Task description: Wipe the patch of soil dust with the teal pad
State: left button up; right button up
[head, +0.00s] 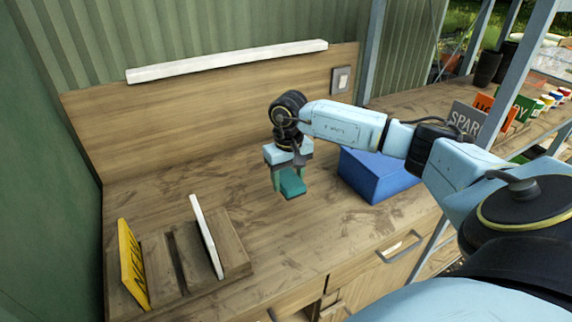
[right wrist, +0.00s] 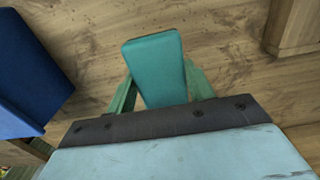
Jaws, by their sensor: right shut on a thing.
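The teal pad (head: 292,186) is held between the fingers of my right gripper (head: 290,181), above the wooden bench top (head: 240,215). In the right wrist view the pad (right wrist: 155,68) sits between the green fingers and sticks out past their tips. I cannot tell for sure whether it touches the wood. Brown dusty smears (head: 233,178) lie across the bench top around the gripper. Which of them is the patch of soil dust is not clear. Dark specks (right wrist: 225,45) show on the wood in the wrist view. My left gripper is not in view.
A blue box (head: 377,178) stands just right of the gripper. A slotted wooden rack (head: 185,262) with a yellow sign (head: 131,265) and a white panel (head: 207,236) stands at the front left. The bench's back left is clear.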

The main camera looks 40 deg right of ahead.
jog(key=shift+r+p, duration=0.55)
jog(key=shift+r, duration=0.7)
